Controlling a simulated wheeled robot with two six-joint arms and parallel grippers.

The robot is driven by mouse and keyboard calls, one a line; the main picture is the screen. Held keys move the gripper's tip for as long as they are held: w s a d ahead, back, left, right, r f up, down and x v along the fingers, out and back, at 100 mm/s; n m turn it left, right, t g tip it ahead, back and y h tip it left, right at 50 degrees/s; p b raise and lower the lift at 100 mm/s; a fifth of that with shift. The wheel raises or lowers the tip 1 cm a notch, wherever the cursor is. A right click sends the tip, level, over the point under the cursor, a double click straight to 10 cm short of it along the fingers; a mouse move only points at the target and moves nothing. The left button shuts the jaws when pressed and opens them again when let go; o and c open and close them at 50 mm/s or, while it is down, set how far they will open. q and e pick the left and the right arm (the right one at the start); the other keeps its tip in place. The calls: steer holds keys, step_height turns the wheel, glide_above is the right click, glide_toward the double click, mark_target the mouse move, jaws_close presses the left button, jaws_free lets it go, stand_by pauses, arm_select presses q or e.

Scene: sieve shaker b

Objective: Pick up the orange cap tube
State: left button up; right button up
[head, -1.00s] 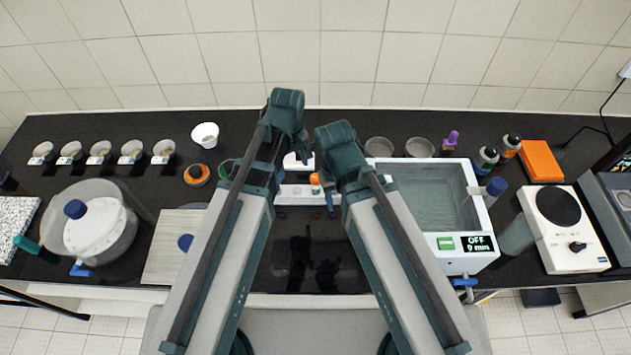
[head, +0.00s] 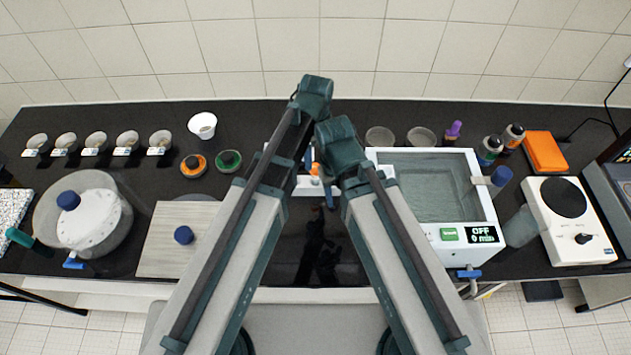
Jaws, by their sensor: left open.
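The orange cap tube (head: 315,169) shows as a small orange cap at the white rack (head: 306,188), in the middle of the bench between my two arms. The tube's body is hidden. My left gripper (head: 308,159) is only partly seen behind its own arm, close to the orange cap. It is open, and I cannot tell whether it touches the tube. My right gripper is hidden behind its arm.
A white water bath (head: 448,236) stands right of the rack. Orange (head: 194,166) and green (head: 229,161) ring-shaped items lie to the left, beyond a pale board (head: 160,238). Dark bench in front of the rack is clear.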

mark_target(316, 174)
arm_select(q)
step_height(316, 174, down, 5)
steer(key=b, duration=0.4)
steer(key=shift+f, duration=0.1)
arm_select(e)
step_height(316, 174, down, 5)
steer(key=shift+f, duration=0.1)
arm_select(q)
steer(key=f+b, duration=0.5)
steer(key=shift+w+f, duration=0.1)
steer(key=shift+w, duration=0.2)
arm_select(e)
step_height(316, 174, down, 5)
steer(key=shift+f, duration=0.15)
arm_select(q)
jaws_close()
